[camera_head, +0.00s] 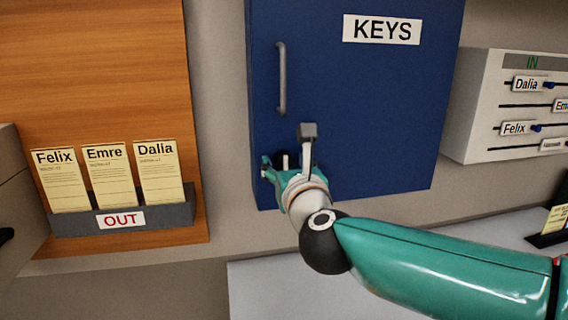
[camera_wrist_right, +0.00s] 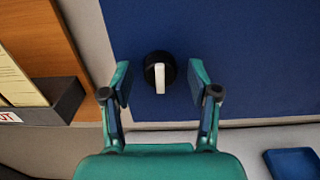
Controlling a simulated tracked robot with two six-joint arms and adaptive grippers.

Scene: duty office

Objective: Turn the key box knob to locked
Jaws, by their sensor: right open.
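The blue key box (camera_head: 362,95) with a KEYS label (camera_head: 381,29) hangs on the wall in the middle of the head view. Its knob, a black round base with a pale bar grip (camera_wrist_right: 161,80), shows in the right wrist view. The bar stands nearly upright in that picture. My right gripper (camera_head: 285,164) is open at the lower left of the box door. In the wrist view its fingers stand on either side of the knob, with a gap on both sides. In the head view the gripper largely hides the knob. My left gripper is not in view.
A grey bar handle (camera_head: 282,78) is on the door above the knob. A wooden board with an OUT card tray (camera_head: 122,219) is at left. A white IN board (camera_head: 514,105) is at right. A blue tray (camera_wrist_right: 293,163) shows at lower right in the wrist view.

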